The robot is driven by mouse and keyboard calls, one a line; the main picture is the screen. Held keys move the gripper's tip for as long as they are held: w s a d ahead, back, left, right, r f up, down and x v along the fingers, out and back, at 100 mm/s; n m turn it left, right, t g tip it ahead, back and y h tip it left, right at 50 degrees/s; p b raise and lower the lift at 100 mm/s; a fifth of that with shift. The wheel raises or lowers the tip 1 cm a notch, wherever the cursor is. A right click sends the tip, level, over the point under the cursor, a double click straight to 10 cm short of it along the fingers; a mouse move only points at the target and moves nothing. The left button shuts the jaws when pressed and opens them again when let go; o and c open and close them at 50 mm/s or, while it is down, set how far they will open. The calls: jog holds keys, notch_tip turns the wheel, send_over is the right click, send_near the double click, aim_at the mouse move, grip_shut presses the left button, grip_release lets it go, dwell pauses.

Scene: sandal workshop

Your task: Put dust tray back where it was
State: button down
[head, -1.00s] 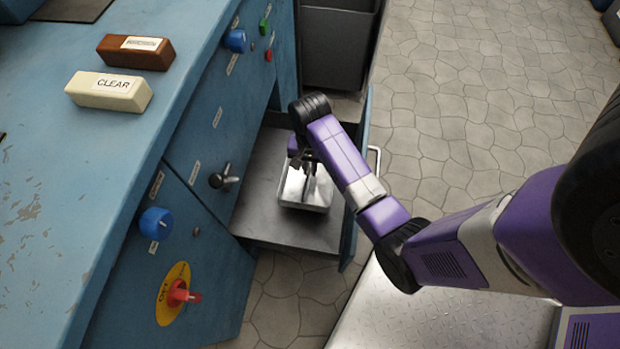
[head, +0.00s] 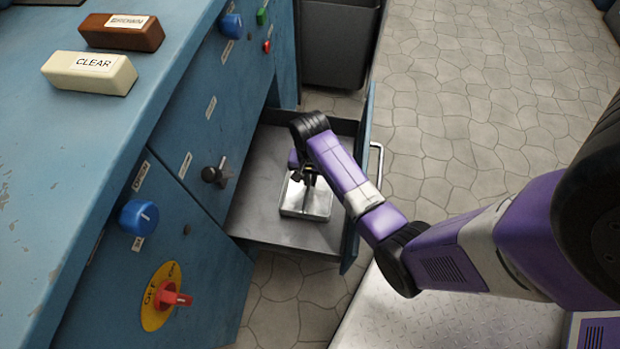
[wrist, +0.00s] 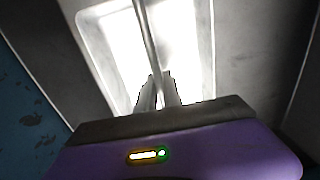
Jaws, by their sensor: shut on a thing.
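The dust tray (head: 318,205) is a shallow bright metal tray inside the open drawer (head: 265,215) of the blue bench. It appears to sit on or just above the drawer floor; I cannot tell which. My gripper (head: 306,178) points down at it and partly hides it. In the wrist view my gripper's fingers (wrist: 160,90) are closed on a thin upright strip at the middle of the bright tray (wrist: 190,35).
The drawer front with its handle (head: 377,165) stands out to the right. The blue bench (head: 60,180) carries a cream CLEAR block (head: 88,72) and a brown block (head: 120,32). Knobs and a red switch (head: 172,299) stick out from its face. A dark bin (head: 340,45) stands behind.

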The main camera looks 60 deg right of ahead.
aim_at(310, 178)
jog(key=c, duration=1.5)
grip_release()
jog(key=shift+f, duration=0.1)
notch_tip(310, 178, up, 12)
jog(key=p, duration=0.5)
